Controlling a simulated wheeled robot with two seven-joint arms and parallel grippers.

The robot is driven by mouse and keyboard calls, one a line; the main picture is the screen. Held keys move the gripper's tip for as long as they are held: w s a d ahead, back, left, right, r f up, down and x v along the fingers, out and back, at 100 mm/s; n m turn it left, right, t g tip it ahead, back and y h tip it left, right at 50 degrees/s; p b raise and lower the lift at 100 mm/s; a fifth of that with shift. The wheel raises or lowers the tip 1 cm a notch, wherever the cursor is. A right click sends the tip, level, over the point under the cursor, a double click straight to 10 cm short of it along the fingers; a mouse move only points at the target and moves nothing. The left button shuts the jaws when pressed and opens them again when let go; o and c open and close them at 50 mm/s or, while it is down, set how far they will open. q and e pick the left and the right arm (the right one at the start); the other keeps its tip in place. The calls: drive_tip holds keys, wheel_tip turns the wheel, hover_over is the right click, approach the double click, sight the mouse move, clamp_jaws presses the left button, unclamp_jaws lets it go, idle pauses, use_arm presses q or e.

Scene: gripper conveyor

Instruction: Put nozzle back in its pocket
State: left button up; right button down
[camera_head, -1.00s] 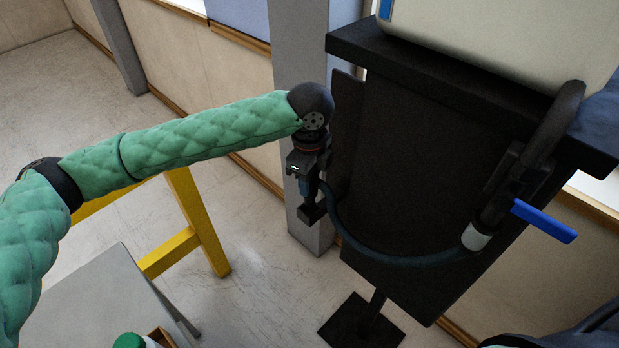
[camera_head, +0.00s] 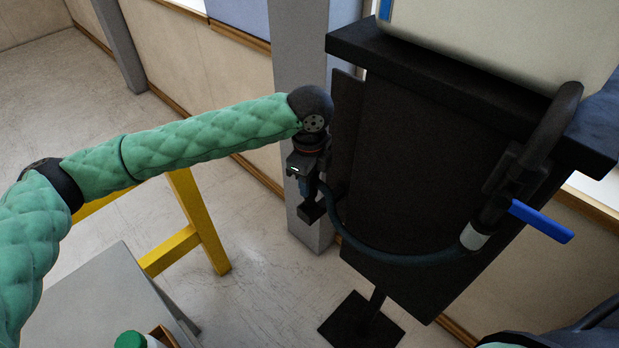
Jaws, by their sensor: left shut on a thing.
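My left gripper (camera_head: 304,188) hangs at the end of the green padded arm, near the left edge of the dark stand. A dark hose (camera_head: 390,258) runs from the nozzle in a low curve to a fitting with a white collar (camera_head: 474,236) and a blue lever (camera_head: 541,221) on the right. I cannot make out the pocket; part of the stand is hidden behind my gripper. My right gripper is out of view; only a bit of green arm shows at the lower right.
The dark stand (camera_head: 410,160) carries a large pale container (camera_head: 510,35) and has a square foot (camera_head: 361,321). A grey pillar (camera_head: 311,235) stands behind my gripper. A yellow frame (camera_head: 200,225), a grey table (camera_head: 110,300) and a green-capped bottle (camera_head: 130,341) are at lower left.

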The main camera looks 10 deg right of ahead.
use_arm(q)
drive_tip(key=shift+f+b, duration=0.7)
drive_tip(key=shift+f, duration=1.55)
drive_tip(key=o, duration=1.2)
drive_tip(key=shift+o, duration=0.2)
